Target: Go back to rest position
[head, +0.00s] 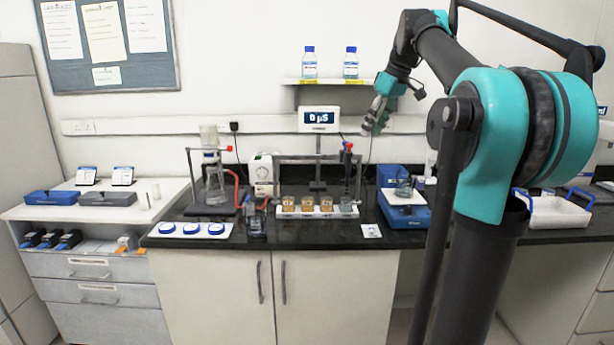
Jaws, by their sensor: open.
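My gripper (377,117) hangs at the end of my raised arm, above the black counter and right of the display that reads 0 µS. Its fingers point down, they look apart, and nothing shows between them. My gripper is clear of the counter and touches none of the things on it. The fingertips are small in this view. My arm covers part of the right side of the counter.
The black counter (270,237) bears a rack with several small beakers (318,212), a stand with glassware (212,180) and a blue-and-white device (404,208). A wall shelf (330,82) with two bottles is left of my gripper. A white tray (552,215) stands right.

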